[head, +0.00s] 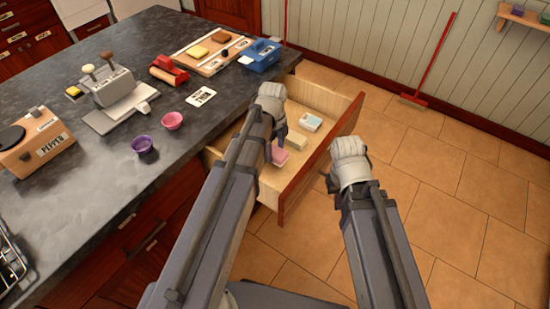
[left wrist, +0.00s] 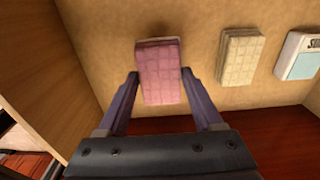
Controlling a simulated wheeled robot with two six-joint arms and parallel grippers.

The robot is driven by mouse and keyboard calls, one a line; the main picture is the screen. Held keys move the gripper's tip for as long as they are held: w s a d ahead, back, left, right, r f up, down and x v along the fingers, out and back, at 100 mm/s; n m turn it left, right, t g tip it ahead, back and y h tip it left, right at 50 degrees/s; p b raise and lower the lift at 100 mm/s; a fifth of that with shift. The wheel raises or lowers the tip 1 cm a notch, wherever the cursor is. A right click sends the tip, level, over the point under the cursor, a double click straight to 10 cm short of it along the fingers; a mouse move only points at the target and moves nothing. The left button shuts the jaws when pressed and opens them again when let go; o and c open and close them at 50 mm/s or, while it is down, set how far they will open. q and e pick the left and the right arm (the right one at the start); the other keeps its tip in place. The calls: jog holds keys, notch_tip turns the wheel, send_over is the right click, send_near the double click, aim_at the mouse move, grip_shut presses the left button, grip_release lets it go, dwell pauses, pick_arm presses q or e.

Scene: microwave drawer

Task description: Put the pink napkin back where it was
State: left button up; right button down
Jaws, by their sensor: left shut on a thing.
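The pink napkin (left wrist: 159,75), a quilted folded block, sits between the fingers of my left gripper (left wrist: 160,88) in the left wrist view. The left gripper is shut on it, inside the open drawer (head: 347,128). In the head view the pink napkin (head: 281,156) shows low in the drawer, partly behind my left arm. I cannot tell whether it touches the drawer floor. A cream napkin (left wrist: 240,57) lies to its right in the left wrist view, apart from it. My right gripper (head: 327,182) is outside the drawer, to its right; its finger opening is unclear.
A white and blue box (head: 311,121) lies deeper in the drawer. A red broom (head: 430,70) leans on the wall. The tiled floor at right is clear.

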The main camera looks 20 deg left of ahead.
aim_at(275, 151)
pick_arm(q)
jog(key=shift+f+b, duration=1.4)
jog(key=shift+f, duration=0.3)
jog(key=shift+f, duration=0.2)
jog(key=o, duration=1.2)
jog(key=shift+r, duration=0.2)
notch_tip(275, 151, up, 12)
jog(key=p, duration=1.2)
jog(key=shift+a, duration=0.15)
